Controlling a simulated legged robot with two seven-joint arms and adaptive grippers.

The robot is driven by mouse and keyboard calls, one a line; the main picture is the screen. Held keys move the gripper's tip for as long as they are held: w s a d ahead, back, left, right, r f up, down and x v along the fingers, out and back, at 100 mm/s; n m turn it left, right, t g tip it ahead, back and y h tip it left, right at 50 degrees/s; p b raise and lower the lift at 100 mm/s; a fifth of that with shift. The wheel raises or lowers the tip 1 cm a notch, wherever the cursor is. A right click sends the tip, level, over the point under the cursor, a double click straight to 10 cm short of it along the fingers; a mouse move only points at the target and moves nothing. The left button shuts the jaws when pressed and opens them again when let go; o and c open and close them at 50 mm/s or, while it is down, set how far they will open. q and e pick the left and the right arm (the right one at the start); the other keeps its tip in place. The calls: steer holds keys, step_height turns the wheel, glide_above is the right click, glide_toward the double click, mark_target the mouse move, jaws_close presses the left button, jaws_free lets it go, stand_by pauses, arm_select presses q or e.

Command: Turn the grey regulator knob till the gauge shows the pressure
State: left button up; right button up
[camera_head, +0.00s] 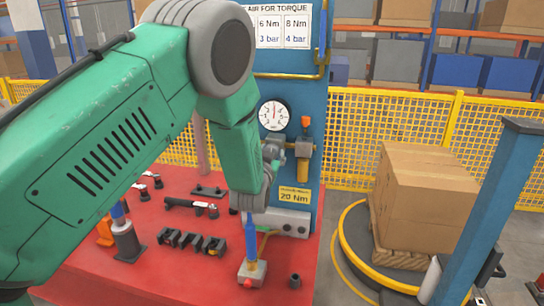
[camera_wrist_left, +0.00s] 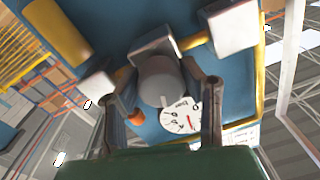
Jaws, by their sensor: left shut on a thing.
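The grey regulator knob (camera_wrist_left: 160,82) is round and sits between the two fingers of my left gripper (camera_wrist_left: 163,112) in the left wrist view. The gripper is shut on it from both sides. In the head view my left gripper (camera_head: 272,152) is at the blue panel, just below the gauge, and the knob is hard to make out there. The round white gauge (camera_head: 273,115) has a red needle pointing about straight up; its numbers are too small to read. It also shows partly covered in the wrist view (camera_wrist_left: 180,120). My right gripper is not in view.
A white sign (camera_head: 283,27) on the blue panel pairs 6 Nm with 3 bar and 8 Nm with 4 bar. A brass-coloured unit (camera_head: 304,145) hangs right of the gripper. The red table (camera_head: 180,275) holds several tools and a blue-handled tool (camera_head: 251,238). A carton (camera_head: 425,195) stands right.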

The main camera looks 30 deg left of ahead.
arm_select(q)
steer(key=m+b, duration=0.2)
steer(key=m, duration=0.4)
steer(key=shift+f, duration=0.15)
stand_by(0.3)
steer(key=o, duration=1.1)
steer(key=shift+o, duration=0.2)
steer(key=shift+d, duration=0.1)
steer(key=shift+s, duration=0.15)
